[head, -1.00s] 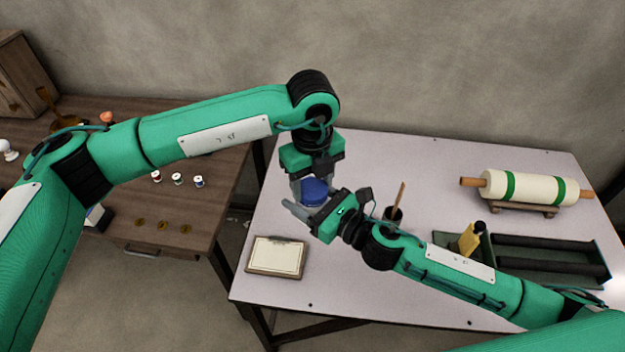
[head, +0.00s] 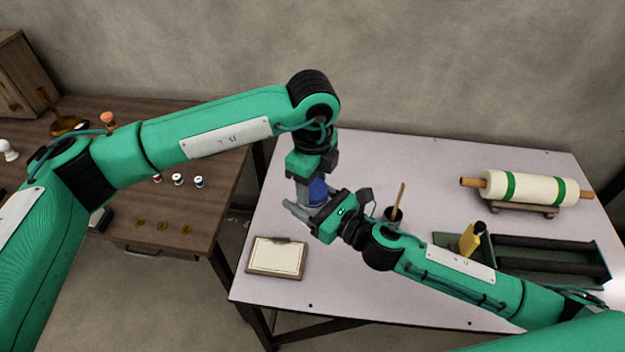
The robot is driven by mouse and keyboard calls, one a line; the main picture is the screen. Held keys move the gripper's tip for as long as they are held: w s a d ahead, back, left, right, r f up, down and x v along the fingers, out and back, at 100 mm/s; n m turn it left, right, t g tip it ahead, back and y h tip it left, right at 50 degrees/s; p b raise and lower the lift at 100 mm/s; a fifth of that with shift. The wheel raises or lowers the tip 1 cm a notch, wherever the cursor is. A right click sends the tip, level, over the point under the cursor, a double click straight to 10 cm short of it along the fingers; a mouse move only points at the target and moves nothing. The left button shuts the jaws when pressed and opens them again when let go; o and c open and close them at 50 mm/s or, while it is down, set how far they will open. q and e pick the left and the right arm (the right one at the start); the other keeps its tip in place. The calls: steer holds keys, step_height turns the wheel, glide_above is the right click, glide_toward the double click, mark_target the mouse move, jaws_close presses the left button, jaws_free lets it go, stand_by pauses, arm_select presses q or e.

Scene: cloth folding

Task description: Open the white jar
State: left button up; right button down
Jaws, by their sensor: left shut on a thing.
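A blue lid (head: 318,190) shows between my two grippers near the left side of the light table. My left gripper (head: 312,190) points down from above and is shut on the lid. My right gripper (head: 300,211) comes in from the right, just below the lid, with its fingers pointing left. Its hand hides what is under the lid, so I cannot make out the white jar's body or whether the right fingers are closed on it.
A dark cup (head: 393,214) with a stick stands right of the grippers. A white roller (head: 525,187) lies at the back right.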

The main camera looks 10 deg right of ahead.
arm_select(q)
steer(key=shift+r, duration=0.1)
steer(key=shift+r, duration=1)
